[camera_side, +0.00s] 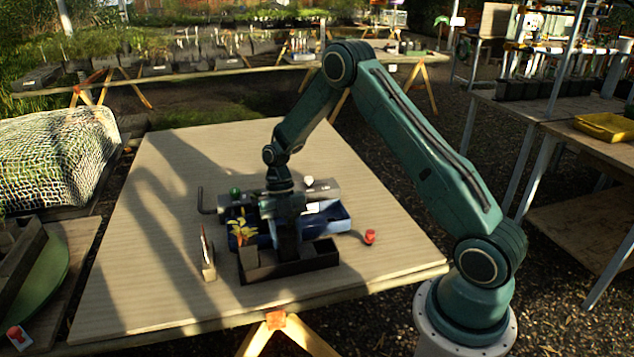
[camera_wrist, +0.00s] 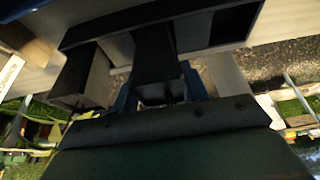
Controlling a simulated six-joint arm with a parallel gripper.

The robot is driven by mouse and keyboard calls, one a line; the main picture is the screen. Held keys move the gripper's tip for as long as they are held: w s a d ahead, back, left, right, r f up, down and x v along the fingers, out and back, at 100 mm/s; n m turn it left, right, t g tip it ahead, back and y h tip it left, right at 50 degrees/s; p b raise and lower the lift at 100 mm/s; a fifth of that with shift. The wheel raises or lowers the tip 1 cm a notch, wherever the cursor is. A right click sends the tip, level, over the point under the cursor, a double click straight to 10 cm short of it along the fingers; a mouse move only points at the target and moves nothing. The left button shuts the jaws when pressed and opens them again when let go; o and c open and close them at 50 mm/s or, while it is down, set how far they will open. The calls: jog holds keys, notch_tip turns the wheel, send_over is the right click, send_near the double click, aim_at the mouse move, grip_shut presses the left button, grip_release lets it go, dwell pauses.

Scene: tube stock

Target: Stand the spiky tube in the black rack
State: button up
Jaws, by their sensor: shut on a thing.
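The black rack (camera_side: 300,270) is a low, dark, open box near the front middle of the table; the wrist view shows its dark wall (camera_wrist: 85,35). My gripper (camera_side: 287,225) points down over the rack's middle, and its fingers (camera_wrist: 158,92) are shut on a dark square tube (camera_wrist: 155,55). The lower end of this tube is within the rack's outline; I cannot tell whether it touches the floor. Its top is hidden, so no spikes show.
A pale tube (camera_side: 208,262) with a thin upright plant stands left of the rack. A blue tray (camera_side: 325,222) lies behind the rack. A red object (camera_side: 370,236) stands to the right, and a green knob (camera_side: 235,192) is behind. The table's left side is clear.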

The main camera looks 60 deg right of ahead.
jog(key=shift+f, duration=0.3)
dwell(0.5)
jog(key=o, duration=1.1)
jog(key=shift+o, duration=0.2)
jog(key=shift+r, duration=0.15)
jog(key=v, duration=1.3)
jog(key=shift+r, duration=0.25)
jog(key=shift+w+r, duration=0.1)
